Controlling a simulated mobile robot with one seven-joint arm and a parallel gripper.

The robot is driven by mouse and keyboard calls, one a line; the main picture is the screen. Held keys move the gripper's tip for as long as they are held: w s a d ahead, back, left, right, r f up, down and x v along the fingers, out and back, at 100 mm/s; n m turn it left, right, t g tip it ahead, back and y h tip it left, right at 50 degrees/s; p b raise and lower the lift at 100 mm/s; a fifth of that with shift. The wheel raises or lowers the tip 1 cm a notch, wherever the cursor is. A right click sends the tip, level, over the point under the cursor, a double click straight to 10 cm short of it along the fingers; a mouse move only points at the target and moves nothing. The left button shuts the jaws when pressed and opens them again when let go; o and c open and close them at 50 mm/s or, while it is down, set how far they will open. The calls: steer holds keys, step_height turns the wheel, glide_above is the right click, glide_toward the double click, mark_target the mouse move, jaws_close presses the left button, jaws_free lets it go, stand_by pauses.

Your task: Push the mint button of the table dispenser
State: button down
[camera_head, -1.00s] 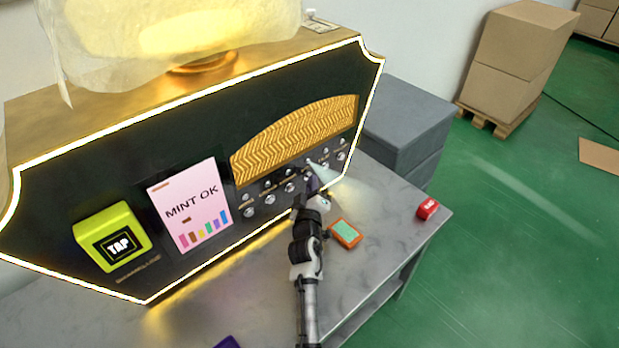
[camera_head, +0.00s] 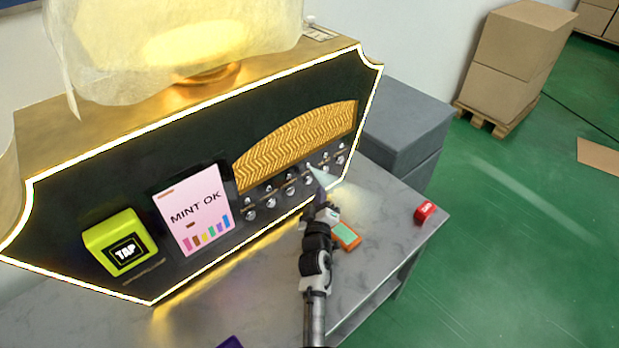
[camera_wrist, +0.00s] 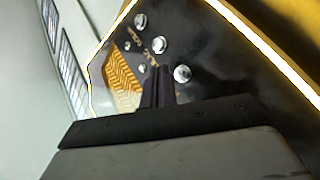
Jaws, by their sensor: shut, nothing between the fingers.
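The table dispenser (camera_head: 120,190) is a black panel with a glowing edge, standing on the grey table. Its screen (camera_head: 193,208) reads "MINT OK". Two rows of round silver buttons (camera_head: 290,191) run below the gold zigzag panel; their labels are too small to read. A pale spray cone (camera_head: 322,177) shows in front of the buttons on the right. My gripper (camera_head: 320,197) is shut and empty, in front of the panel's lower right part. In the wrist view the closed fingers (camera_wrist: 158,88) point at the panel, close to a silver button (camera_wrist: 182,74); contact is not visible.
A yellow TAP reader (camera_head: 120,243) is at the panel's left. An orange and green box (camera_head: 346,235) lies beside my gripper, partly hidden. A red box (camera_head: 425,211) sits near the table's right edge. Grey cabinets (camera_head: 405,125) stand behind. Table (camera_head: 385,240) front right is clear.

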steer(key=shift+s+d+p, duration=1.15)
